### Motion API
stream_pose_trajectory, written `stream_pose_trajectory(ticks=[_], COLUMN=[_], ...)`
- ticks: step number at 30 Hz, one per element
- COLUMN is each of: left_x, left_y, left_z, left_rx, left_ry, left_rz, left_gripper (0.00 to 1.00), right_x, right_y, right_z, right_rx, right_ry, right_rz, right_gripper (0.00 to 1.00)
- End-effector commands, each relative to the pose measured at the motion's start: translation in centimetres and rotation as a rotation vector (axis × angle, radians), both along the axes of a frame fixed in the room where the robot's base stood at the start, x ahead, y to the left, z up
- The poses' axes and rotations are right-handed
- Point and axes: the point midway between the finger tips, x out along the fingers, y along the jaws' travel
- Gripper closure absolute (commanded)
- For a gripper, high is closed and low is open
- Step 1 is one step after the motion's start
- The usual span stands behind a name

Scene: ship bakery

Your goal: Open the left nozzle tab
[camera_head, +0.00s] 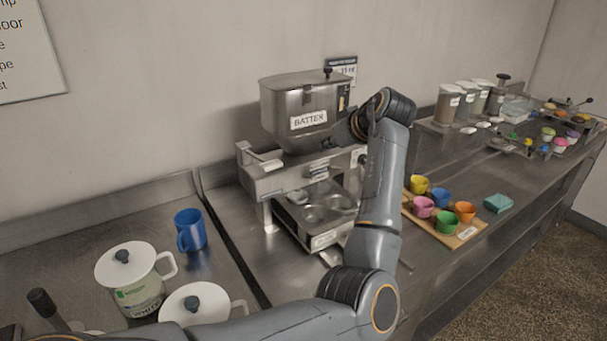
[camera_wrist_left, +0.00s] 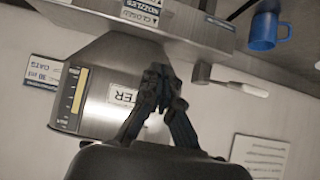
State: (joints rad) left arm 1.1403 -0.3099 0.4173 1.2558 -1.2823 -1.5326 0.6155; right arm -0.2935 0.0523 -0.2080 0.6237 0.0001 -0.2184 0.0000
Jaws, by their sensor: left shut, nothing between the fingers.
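The batter dispenser is a steel hopper (camera_head: 300,95) with a "BATTER" label, above a steel nozzle body (camera_head: 285,178). The left nozzle tab (camera_head: 264,161), a small lever with a pale handle, sticks out at the left of the nozzle body. It also shows in the left wrist view (camera_wrist_left: 230,84), right of my fingers. My left gripper (camera_head: 332,142) is in front of the hopper's lower right part, apart from the left tab. In the left wrist view my left gripper (camera_wrist_left: 158,78) is shut and empty, over the hopper face. My right gripper is not in view.
A muffin tin (camera_head: 318,240) stands under the nozzles. A blue mug (camera_head: 190,230) and white lidded jugs (camera_head: 126,262) stand left. Coloured cups on a wooden board (camera_head: 473,232) are to the right. My left arm crosses the counter's front.

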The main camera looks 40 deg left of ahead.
Motion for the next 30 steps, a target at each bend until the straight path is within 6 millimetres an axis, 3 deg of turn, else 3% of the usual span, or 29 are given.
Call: stream_pose_trajectory(ticks=[12, 17, 23, 30], left_x=[0.1, 0.5, 1.6, 3.0], left_y=[0.0, 1.1, 4.0, 7.3], left_z=[0.0, -0.8, -3.1, -6.3], left_rx=[0.000, -0.001, -0.001, -0.001], left_ry=[-0.002, 0.002, 0.003, 0.003], left_rz=[0.000, 0.000, 0.002, -0.002], left_gripper=[1.00, 1.00, 1.00, 1.00], right_x=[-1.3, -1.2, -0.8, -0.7], right_y=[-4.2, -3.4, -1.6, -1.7], right_z=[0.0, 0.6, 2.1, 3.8], right_rx=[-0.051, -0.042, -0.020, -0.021], right_ry=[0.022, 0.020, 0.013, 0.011], right_rz=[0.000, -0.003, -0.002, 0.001], right_gripper=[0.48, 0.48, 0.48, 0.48])
